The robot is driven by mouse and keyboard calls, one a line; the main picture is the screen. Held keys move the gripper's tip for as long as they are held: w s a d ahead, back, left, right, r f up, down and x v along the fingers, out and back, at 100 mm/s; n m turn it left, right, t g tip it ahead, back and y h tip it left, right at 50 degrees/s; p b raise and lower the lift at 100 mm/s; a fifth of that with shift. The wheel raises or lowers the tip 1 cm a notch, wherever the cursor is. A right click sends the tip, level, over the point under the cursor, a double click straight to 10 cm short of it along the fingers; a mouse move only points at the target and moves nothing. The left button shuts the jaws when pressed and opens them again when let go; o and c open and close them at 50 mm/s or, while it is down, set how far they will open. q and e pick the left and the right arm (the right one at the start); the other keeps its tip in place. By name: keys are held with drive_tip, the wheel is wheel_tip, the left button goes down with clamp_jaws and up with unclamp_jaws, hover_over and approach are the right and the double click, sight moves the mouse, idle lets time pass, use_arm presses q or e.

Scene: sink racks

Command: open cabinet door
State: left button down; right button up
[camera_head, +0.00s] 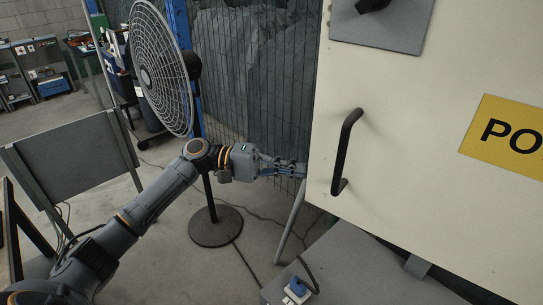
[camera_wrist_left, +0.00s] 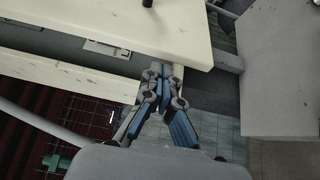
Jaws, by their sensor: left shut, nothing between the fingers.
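The cream cabinet door (camera_head: 400,160) fills the right of the head view, with a black bar handle (camera_head: 345,152) near its left edge and a yellow sign. My left gripper (camera_head: 303,169) is at the door's left edge, left of the handle and not on it. In the left wrist view the shut, empty fingers (camera_wrist_left: 166,72) are at the edge of the cream door panel (camera_wrist_left: 165,30). A grey band with a small metal plate (camera_wrist_left: 105,48) lies between this panel and a second cream strip (camera_wrist_left: 60,75). Whether the fingertips touch the door, I cannot tell. My right gripper is out of view.
A grey pedestal fan (camera_head: 163,75) stands behind my left arm, its round base (camera_head: 215,227) on the floor. A wire mesh fence (camera_head: 265,75) is behind. A grey surface (camera_head: 355,270) with a blue and white plug (camera_head: 297,290) lies below the door. A grey panel (camera_head: 75,155) stands left.

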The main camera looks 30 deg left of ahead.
sight(317, 185)
use_arm(q)
drive_tip(key=s+p, duration=0.1)
drive_tip(key=s+d+p, duration=0.1)
drive_tip(key=shift+s+d+r+p, duration=0.1)
drive_tip(key=shift+s+d+p, duration=0.15)
drive_tip(key=shift+s+p, duration=0.1)
drive_tip(key=shift+s+a, duration=0.1)
drive_tip(key=shift+s, duration=0.4)
drive_tip(key=shift+w, duration=0.1)
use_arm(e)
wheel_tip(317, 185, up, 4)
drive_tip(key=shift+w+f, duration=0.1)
